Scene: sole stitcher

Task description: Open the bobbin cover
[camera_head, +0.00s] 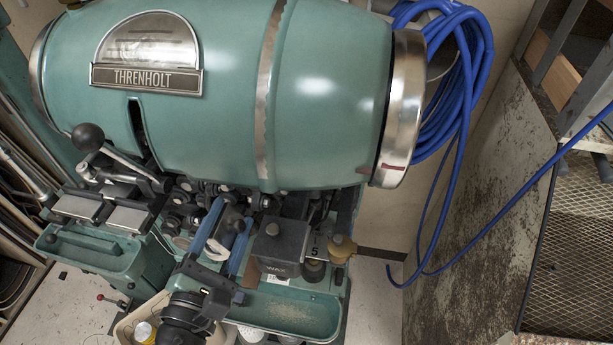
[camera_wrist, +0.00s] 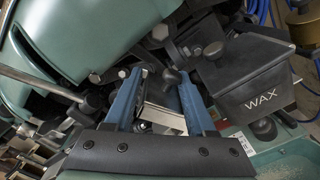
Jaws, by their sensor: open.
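My gripper (camera_head: 229,216) is open at the front of the green stitching machine (camera_head: 215,120), below its barrel-shaped body. Its two blue fingers also show in the wrist view (camera_wrist: 160,84), pointing in toward the dark mechanism. A dark round knob (camera_wrist: 174,77) shows between the fingertips, close to the right one; I cannot tell whether they touch. A pale metal block (camera_wrist: 161,116) shows between the fingers. I cannot tell for sure which part is the bobbin cover; the fingers and the mechanism hide much of this area.
A dark box marked WAX (camera_wrist: 262,95) stands close to the right of my fingers. A ball-ended lever (camera_head: 88,138) sticks out at the left. A green tray (camera_head: 300,312) lies below the wax box. Blue hose (camera_head: 455,75) hangs at the right.

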